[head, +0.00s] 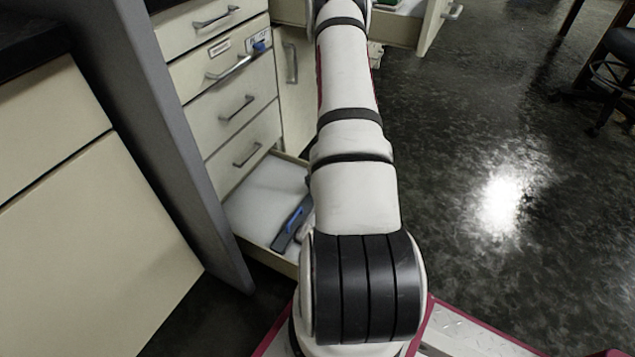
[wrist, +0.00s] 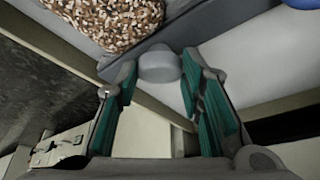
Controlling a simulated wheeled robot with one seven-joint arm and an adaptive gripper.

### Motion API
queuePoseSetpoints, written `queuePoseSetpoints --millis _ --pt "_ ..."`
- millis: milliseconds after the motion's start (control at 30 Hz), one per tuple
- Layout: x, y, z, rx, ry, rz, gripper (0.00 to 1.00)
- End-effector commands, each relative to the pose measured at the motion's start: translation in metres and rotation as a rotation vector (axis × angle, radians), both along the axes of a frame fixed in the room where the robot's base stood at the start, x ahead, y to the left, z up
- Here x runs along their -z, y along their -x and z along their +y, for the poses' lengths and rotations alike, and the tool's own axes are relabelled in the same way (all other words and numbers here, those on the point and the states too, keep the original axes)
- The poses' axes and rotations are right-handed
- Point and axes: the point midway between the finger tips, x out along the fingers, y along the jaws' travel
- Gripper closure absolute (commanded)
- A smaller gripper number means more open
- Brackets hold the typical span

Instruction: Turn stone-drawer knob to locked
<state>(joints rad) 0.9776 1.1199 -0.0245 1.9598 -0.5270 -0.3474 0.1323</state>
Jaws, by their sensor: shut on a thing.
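My gripper (wrist: 160,66) shows in the wrist view, its teal-padded fingers on either side of a grey rounded piece (wrist: 159,68). It is shut on this piece, which sits against a dark grey bar or edge. In the head view my own arm hides the gripper. A small blue knob-like piece (head: 259,46) sits on a cream drawer front (head: 232,60), by a label and a handle. Which way it is turned is too small to tell. I cannot tell whether the grey piece is the stone-drawer knob.
A low drawer (head: 262,200) stands open, holding a dark grey thing with a blue handle (head: 293,218). Another drawer (head: 405,25) is open at the top.

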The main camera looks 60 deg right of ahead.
Motion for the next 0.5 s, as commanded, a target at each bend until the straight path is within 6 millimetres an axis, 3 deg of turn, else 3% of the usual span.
queuePoseSetpoints --millis 100,133,200,500 --pt "0.0005 0.0010 -0.0005 0.000 0.000 0.001 0.93" --pt "0.0005 0.0010 -0.0005 0.000 0.000 0.001 0.58" --pt "0.0005 0.0009 -0.0006 0.000 0.000 0.001 0.47" --pt "0.0004 0.0013 -0.0005 -0.001 0.000 0.002 0.47"
